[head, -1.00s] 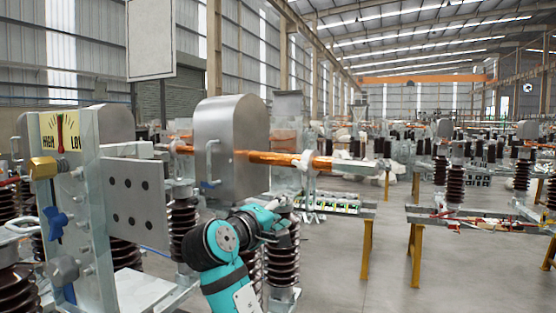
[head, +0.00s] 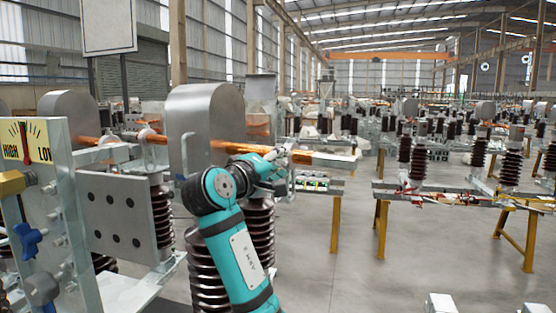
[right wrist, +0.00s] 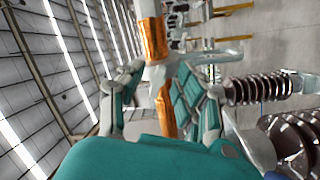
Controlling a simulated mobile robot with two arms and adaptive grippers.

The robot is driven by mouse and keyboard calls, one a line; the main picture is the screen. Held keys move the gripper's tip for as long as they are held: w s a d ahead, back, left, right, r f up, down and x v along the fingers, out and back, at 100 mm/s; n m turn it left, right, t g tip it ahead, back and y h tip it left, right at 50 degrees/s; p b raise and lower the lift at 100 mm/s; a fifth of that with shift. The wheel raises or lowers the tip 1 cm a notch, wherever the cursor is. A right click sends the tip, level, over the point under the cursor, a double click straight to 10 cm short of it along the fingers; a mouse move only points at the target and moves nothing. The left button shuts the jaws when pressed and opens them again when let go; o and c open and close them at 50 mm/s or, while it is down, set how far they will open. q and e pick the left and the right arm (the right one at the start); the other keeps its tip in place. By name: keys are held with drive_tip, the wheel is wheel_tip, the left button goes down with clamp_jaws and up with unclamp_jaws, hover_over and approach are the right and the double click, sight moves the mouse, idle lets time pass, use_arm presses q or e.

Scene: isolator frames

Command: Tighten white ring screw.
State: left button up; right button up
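My right gripper (head: 280,164) is raised to the copper bar (head: 322,160) at the middle of the head view. In the right wrist view its fingers (right wrist: 160,76) stand apart on either side of the bar, with the white ring screw (right wrist: 155,72) around the bar between them. I see gaps at the fingers, so the gripper looks open. In the head view the gripper hides most of this ring. My left gripper is not in view.
A grey metal housing (head: 205,125) stands left of the gripper. Ribbed brown insulators (head: 208,270) stand below the bar. A HIGH/LOW gauge (head: 25,141) and a drilled metal plate (head: 118,212) are at left. The floor (head: 350,275) at right is mostly free.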

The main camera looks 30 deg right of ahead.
drive_tip(key=shift+s+d, duration=0.1)
drive_tip(key=shift+c, duration=0.4)
clamp_jaws()
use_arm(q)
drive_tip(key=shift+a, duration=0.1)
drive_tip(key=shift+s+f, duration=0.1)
